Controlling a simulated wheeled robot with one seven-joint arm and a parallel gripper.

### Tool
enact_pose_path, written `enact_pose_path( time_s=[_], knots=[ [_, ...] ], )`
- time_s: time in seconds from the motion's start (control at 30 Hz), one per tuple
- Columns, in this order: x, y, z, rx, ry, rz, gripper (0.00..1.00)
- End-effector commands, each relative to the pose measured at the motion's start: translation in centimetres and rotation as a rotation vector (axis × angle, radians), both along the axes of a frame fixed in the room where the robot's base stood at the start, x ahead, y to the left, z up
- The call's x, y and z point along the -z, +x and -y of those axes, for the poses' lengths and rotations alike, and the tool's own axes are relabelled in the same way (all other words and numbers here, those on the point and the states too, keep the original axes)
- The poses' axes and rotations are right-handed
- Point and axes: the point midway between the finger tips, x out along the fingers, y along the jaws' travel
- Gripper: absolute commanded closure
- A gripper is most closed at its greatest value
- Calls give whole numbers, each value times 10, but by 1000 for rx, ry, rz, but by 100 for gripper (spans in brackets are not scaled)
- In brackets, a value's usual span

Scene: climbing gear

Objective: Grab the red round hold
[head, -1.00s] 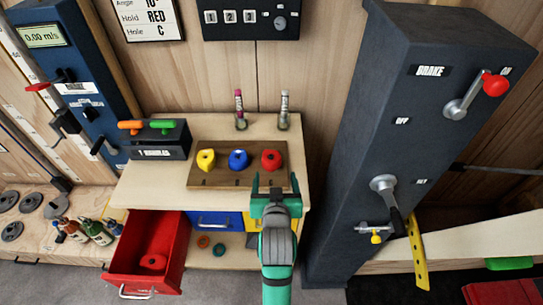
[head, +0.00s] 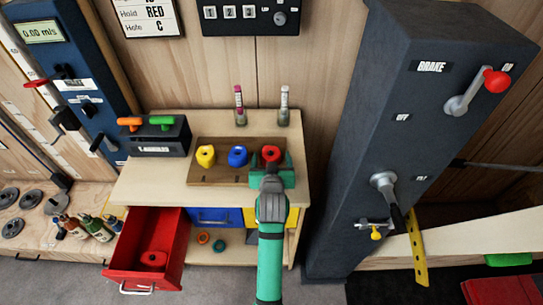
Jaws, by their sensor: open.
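The red round hold (head: 271,154) sits at the right end of a brown wooden tray (head: 221,175) on the pale cabinet top. A blue hold (head: 238,157) and a yellow hold (head: 206,156) stand in the same row to its left. My green gripper (head: 271,164) is open at the red hold, with its fingers to either side of it in this view. I cannot tell whether the fingers touch it. The gripper covers the hold's lower part. Another red round piece (head: 153,259) lies in the open red drawer (head: 172,282).
A black box with orange and green handles (head: 152,137) stands at left on the cabinet top. Two small bottles (head: 240,112) (head: 284,108) stand behind the tray. A dark brake column (head: 355,150) rises close on the right.

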Motion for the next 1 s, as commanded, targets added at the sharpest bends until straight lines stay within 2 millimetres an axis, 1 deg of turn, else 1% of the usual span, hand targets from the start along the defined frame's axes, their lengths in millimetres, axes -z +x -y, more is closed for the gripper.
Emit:
enact_pose_path(
  time_s=[0.27,0.3,0.47,0.5,0.8,1.0],
  knots=[
    [1,2,1,2,-1,1,26],
    [1,2,2,2,0,1,36],
    [1,2,2,3,0,1,74],
    [1,2,2,3,0,1,76],
    [-1,2,1,2,-1,2,76],
    [-12,2,1,1,0,4,76]
  ],
)
